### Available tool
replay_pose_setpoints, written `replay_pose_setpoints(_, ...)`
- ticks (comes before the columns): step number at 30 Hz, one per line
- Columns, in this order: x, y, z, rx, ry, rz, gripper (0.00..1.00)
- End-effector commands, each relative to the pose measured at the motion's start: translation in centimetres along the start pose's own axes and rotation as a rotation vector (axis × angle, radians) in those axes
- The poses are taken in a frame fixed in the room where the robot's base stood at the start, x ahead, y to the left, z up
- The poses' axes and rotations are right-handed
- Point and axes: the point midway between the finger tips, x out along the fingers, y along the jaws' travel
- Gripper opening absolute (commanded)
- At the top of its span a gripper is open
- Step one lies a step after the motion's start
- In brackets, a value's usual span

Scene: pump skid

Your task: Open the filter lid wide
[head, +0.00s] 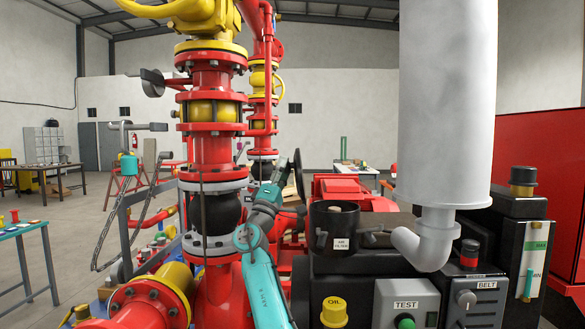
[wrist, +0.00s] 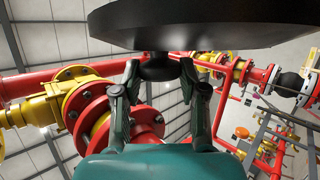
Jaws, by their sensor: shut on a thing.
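The air filter (head: 334,243) is a black round housing with a white label, on top of the dark machine in the head view. Its mouth is uncovered, and a small tan piece shows inside. The filter lid (head: 299,172) is a dark disc seen nearly edge-on, standing steeply tilted above and left of the housing. In the wrist view the lid (wrist: 200,22) spans the top, with its round black knob (wrist: 159,71) between my fingers. My gripper (wrist: 160,66) is shut on that knob. In the head view my gripper (head: 284,180) is at the lid's left side, partly hidden.
A big pale cylinder (head: 447,100) with a bent pipe stands just right of the filter. Red and yellow pipework (head: 212,110) rises close on the left. A TEST box (head: 405,303) and yellow oil cap (head: 334,310) are in front. Open air lies above the filter.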

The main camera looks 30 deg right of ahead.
Motion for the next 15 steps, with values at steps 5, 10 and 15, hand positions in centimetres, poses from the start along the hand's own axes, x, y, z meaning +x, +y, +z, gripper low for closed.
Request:
replay_pose_setpoints(5, -0.8, -0.5, -0.9, -0.067, 0.075, 0.027, 0.00)
replay_pose_setpoints(10, -1.2, -0.7, -1.3, -0.107, 0.118, 0.044, 0.00)
replay_pose_setpoints(15, -1.5, -0.8, -1.6, -0.127, 0.140, 0.053, 0.00)
